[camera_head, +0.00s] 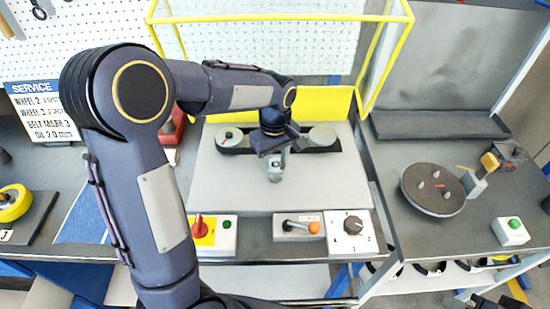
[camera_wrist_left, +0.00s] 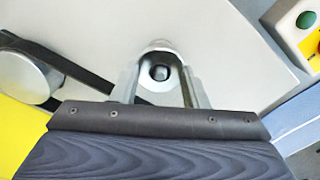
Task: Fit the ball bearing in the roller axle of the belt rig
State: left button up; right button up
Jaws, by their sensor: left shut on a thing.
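The belt rig (camera_head: 280,190) is a pale panel with a left roller (camera_head: 229,137), a right roller (camera_head: 321,137) and a black belt between them. My left gripper (camera_head: 275,172) hangs over the middle of the rig, in front of the belt. In the left wrist view, its fingers (camera_wrist_left: 161,80) are shut on a small metal ring with a dark centre, which I take for the ball bearing (camera_wrist_left: 160,72). One roller (camera_wrist_left: 22,78) shows at the left there, apart from the gripper. My arm hides part of the belt. A dark part at the bottom right may be my right gripper (camera_head: 482,301).
A yellow frame (camera_head: 285,18) rises behind the rig. Control boxes with a red knob (camera_head: 199,226), a lever (camera_head: 300,226) and a dial (camera_head: 352,226) line the front. A dark disc (camera_head: 432,189) stands on the right bench. A yellow wheel (camera_head: 14,203) lies far left.

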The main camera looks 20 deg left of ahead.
pick_arm(q)
jog(key=shift+f+b, duration=0.35)
jog(key=shift+f, duration=0.25)
